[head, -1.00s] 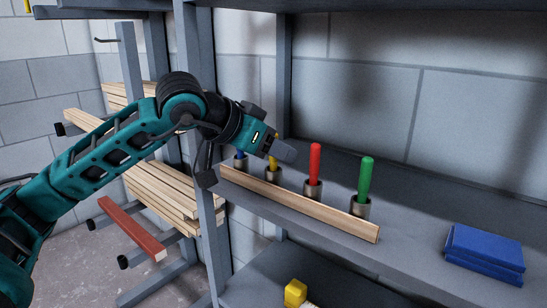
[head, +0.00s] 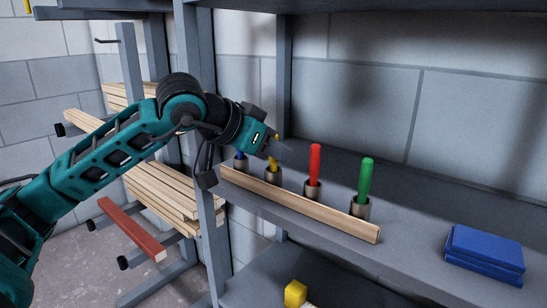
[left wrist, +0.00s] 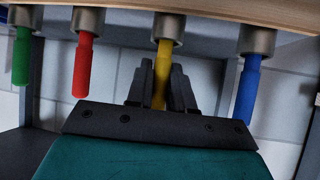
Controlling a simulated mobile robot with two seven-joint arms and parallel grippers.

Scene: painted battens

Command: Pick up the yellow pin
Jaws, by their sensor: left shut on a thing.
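The yellow pin (head: 274,163) stands in a metal cup on the shelf, between the blue pin (head: 240,154) and the red pin (head: 315,164). My left gripper (head: 279,150) reaches it from the upper left and partly hides it. In the left wrist view the yellow pin (left wrist: 162,75) lies between the two dark fingers of my left gripper (left wrist: 162,88), which is shut on it. The pin's lower end still sits in its cup (left wrist: 170,30). My right gripper is not in view.
A green pin (head: 365,179) stands in the cup at the right end of the row. A wooden batten (head: 300,205) runs along the front of the cups. Blue folded items (head: 484,252) lie on the shelf at right. A grey upright (head: 193,100) stands close to my left arm.

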